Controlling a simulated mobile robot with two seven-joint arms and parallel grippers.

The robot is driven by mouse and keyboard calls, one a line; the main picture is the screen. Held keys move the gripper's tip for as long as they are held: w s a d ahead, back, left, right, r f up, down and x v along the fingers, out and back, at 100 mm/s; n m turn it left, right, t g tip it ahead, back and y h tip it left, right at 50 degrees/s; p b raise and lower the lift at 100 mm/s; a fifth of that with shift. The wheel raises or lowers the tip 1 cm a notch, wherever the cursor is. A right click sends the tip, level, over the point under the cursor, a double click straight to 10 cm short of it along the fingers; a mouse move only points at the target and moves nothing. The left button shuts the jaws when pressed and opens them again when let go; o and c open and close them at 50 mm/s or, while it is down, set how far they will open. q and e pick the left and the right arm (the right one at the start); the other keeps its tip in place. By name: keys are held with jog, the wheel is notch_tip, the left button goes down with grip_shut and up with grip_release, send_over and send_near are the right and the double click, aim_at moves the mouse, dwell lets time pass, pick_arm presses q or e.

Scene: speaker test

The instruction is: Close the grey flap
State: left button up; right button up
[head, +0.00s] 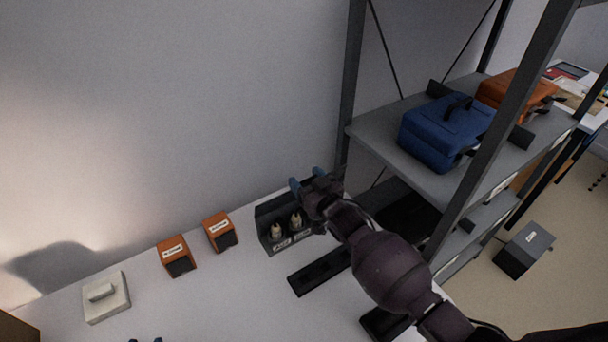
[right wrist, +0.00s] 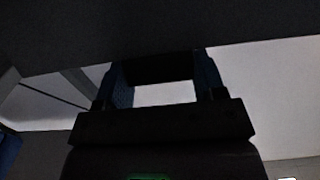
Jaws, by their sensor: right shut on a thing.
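A dark grey box (head: 272,243) with two cream plug-like parts (head: 296,220) and small white labels stands on the white table near the wall. My right gripper (head: 308,179) is at the box's upper right, its blue fingertips pointing up and left. In the right wrist view a broad dark panel (right wrist: 150,28), which looks like the grey flap, crosses the top, and the fingers (right wrist: 162,75) reach up to it and are shut on it. The gripper hides part of the flap and box in the head view. Two tips of my left gripper (head: 145,340) show apart at the bottom edge, nothing between them.
Two orange boxes (head: 177,256) (head: 220,232) and a pale switch-like block (head: 106,297) stand left of the grey box. A black tray-like piece (head: 320,270) lies in front of it. A metal shelf (head: 385,150) with a blue case (head: 440,133) rises at the right.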

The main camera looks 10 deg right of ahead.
jog(key=shift+s+d+f, duration=0.15)
jog(key=shift+s+f, duration=0.1)
jog(key=shift+f, duration=0.1)
jog(key=o, duration=1.3)
jog(key=shift+r, duration=0.1)
jog(key=v, duration=1)
jog(key=shift+s+d+r, duration=0.15)
jog(key=shift+s, duration=0.2)
